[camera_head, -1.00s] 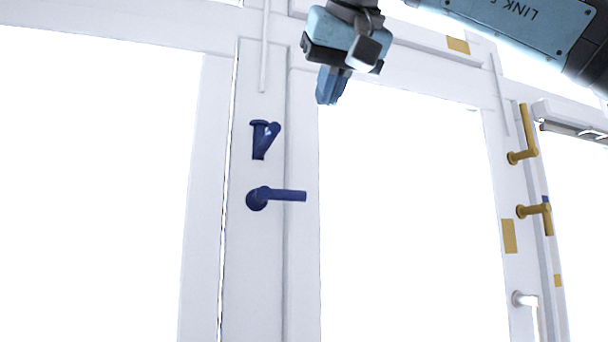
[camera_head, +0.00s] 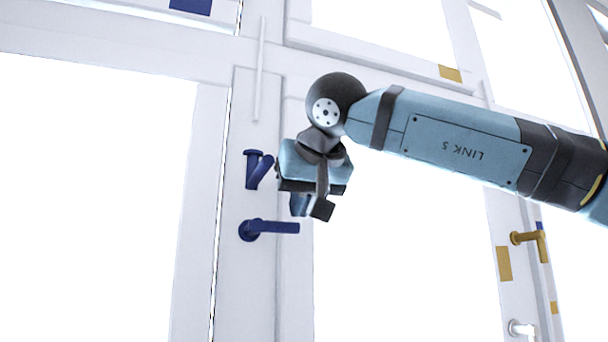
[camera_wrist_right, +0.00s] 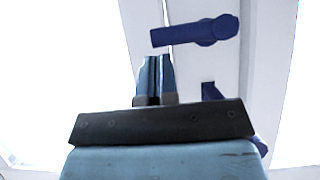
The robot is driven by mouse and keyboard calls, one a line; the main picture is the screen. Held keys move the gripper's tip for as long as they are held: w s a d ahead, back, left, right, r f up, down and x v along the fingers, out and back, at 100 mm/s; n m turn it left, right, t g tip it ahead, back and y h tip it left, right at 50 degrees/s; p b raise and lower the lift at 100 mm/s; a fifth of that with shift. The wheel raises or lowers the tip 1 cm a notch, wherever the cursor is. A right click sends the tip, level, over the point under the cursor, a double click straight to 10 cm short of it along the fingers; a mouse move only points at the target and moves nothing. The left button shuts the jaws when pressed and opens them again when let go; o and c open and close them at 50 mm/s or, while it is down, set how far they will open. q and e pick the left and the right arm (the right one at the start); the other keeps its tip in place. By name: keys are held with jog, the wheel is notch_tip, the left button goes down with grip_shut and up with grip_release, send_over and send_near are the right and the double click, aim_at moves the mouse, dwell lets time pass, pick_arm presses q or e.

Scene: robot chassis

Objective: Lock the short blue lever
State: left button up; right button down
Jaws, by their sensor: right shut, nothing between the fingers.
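The short blue lever (camera_head: 258,168) is on the white door frame in the head view, with a stubby arm slanting beside an upright blue part. Below it, a longer blue handle (camera_head: 272,228) points right, roughly level. My right gripper (camera_head: 300,206) is just right of the short lever, above the handle's free end, and looks apart from both. Its fingers are shut and empty in the right wrist view (camera_wrist_right: 154,78). There the longer handle (camera_wrist_right: 195,33) shows at the top, and the short lever (camera_wrist_right: 211,92) is partly hidden behind the gripper body. My left gripper is not in view.
A thin white rod (camera_head: 260,70) runs down the frame above the short lever. A yellow handle (camera_head: 530,240) and a white handle (camera_head: 521,328) are on the frame at right. Bright panes fill the space between the frames.

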jog(key=shift+f, duration=0.35)
